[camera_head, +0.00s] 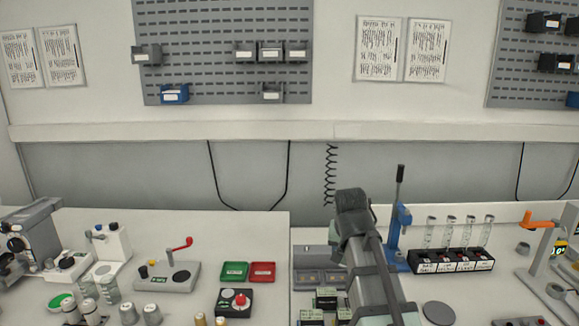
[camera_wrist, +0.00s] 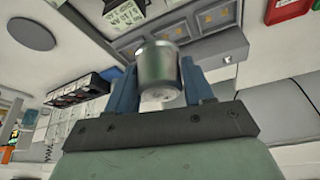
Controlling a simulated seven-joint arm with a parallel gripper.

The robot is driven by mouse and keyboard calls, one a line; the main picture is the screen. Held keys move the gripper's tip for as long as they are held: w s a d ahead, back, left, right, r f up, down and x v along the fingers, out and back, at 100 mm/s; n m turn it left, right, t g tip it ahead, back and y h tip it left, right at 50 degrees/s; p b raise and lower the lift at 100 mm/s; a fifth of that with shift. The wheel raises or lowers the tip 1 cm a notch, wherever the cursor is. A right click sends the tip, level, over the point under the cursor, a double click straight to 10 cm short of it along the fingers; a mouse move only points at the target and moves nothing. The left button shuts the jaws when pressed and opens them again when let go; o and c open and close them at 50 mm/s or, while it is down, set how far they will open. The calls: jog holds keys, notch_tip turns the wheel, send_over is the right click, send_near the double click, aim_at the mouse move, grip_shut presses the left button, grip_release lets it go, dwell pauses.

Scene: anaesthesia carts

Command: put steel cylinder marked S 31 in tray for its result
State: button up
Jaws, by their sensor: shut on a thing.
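My gripper (camera_wrist: 161,76) has its two blue fingers shut on a steel cylinder (camera_wrist: 159,68), seen in the wrist view. The cylinder is held in the air, and no marking can be read on it. In the head view my arm hides the fingers and the cylinder. A green tray (camera_head: 234,271) and a red tray (camera_head: 262,272) lie side by side on the left bench, left of my arm. The red tray also shows at the top right of the wrist view (camera_wrist: 286,10).
A grey device with several panels (camera_head: 312,277) stands just left of my arm. A blue press (camera_head: 402,232) and a black vial rack (camera_head: 452,262) stand to the right. A black box with a red button (camera_head: 240,300) sits in front of the trays.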

jog(key=shift+d, duration=0.75)
jog(key=shift+a+f, duration=0.3)
jog(key=shift+f, duration=0.1)
jog(key=w+f, duration=0.1)
jog(key=w, duration=0.4)
jog(key=w+a+f, duration=0.1)
jog(key=w+f, duration=0.1)
jog(key=w, duration=0.3)
jog(key=w+a+f, duration=0.1)
jog(key=w, duration=0.5)
jog(key=shift+f, duration=0.35)
jog(key=w+m+h, duration=0.1)
jog(key=w+m, duration=0.2)
jog(key=w, duration=0.6)
jog(key=shift+d+f+m+g+h, duration=0.2)
jog(key=shift+f+m, duration=0.25)
jog(key=shift+f, duration=1.1)
jog(key=shift+d+f+m+g+h, duration=0.2)
jog(key=shift+f+m, duration=0.3)
jog(key=shift+f, duration=1)
jog(key=shift+d+f+m+g+h, duration=0.15)
jog(key=shift+f+m, duration=0.3)
jog(key=shift+f, duration=1.1)
jog(key=shift+f, duration=0.1)
